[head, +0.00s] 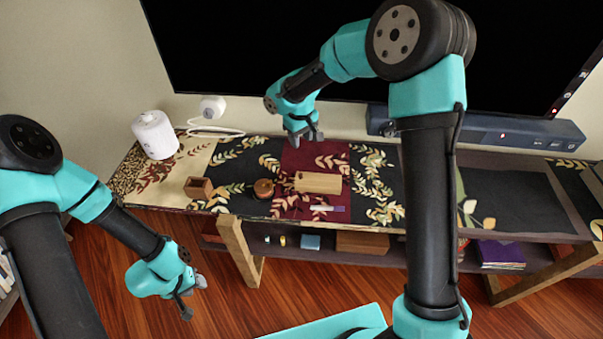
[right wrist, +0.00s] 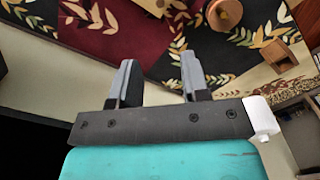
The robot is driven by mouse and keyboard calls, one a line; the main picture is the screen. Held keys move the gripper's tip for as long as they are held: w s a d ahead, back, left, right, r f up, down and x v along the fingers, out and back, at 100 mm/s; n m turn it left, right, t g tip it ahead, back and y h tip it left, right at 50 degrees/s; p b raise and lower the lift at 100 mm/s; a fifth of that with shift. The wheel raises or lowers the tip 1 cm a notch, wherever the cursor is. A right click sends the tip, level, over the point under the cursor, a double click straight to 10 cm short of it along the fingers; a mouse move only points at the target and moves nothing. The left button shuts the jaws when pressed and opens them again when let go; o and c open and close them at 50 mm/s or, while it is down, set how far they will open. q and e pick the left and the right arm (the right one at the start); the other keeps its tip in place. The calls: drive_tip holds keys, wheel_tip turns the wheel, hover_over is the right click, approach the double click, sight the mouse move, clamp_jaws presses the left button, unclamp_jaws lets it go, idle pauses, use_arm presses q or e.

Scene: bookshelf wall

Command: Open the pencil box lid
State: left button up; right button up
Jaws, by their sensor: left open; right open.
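The pencil box (head: 318,183) is a light wooden, long, low box lying on the dark red part of the table runner. Its top looks covered; I cannot make out the lid edge. In the right wrist view part of the pale wooden box (right wrist: 153,5) shows at the top edge, cut off. My right gripper (head: 305,136) is open and empty, behind the box near the wall side. Its two fingers (right wrist: 157,78) are apart in the right wrist view. My left gripper (head: 189,297) is open and empty, low in front of the shelf, well away from the box.
A round wooden pot (head: 263,189) stands just left of the pencil box. A small wooden cube holder (head: 199,187) is further left. A white and purple marker (head: 327,208) lies in front. A soundbar (head: 500,130) and a white cylinder (head: 155,135) stand at the back.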

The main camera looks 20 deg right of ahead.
sight(301, 174)
wheel_tip(301, 174, down, 17)
drive_tip(key=shift+f, duration=0.1)
idle(0.5)
clamp_jaws()
idle(0.4)
